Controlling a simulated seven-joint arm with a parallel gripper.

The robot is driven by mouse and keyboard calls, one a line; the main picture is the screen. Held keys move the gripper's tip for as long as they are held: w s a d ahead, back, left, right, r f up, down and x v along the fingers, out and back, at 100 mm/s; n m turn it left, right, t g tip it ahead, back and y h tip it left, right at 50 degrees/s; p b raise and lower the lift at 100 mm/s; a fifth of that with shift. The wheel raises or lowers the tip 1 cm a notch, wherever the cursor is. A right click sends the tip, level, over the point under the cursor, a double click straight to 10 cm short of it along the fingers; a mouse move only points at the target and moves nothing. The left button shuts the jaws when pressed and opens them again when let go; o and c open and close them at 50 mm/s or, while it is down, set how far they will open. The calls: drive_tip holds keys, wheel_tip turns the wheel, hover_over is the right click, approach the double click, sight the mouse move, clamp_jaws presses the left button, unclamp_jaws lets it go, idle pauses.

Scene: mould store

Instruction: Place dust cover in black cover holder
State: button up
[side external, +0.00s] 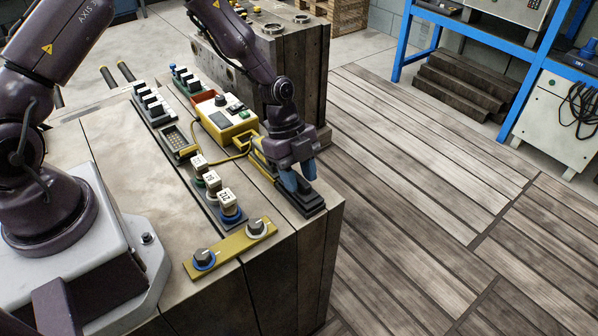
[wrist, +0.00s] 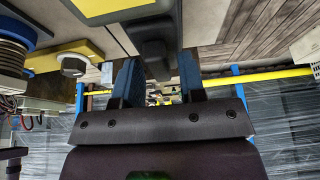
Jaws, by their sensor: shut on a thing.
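My gripper (side external: 299,184) points down over the right edge of the bench, its two blue fingers low over a long black holder (side external: 313,209). In the wrist view, my gripper (wrist: 160,72) has its fingers on either side of a small dark block (wrist: 153,52), which looks like the dust cover. In the side view the fingers and wrist hide the cover, so I cannot tell whether it touches the holder. Behind my wrist is a yellow-edged holder (side external: 259,162).
A yellow control box (side external: 224,118) with a cable stands behind. White numbered blocks (side external: 212,181) stand in a row left of my gripper. A yellow plate (side external: 231,248) with two knobs lies at the front. The bench edge drops to a plank floor (side external: 410,220) on the right.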

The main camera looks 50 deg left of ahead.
drive_tip(key=shift+f, duration=0.25)
idle(0.5)
drive_tip(key=o, duration=1.4)
drive_tip(key=shift+r, duration=0.1)
drive_tip(key=shift+r, duration=3.65)
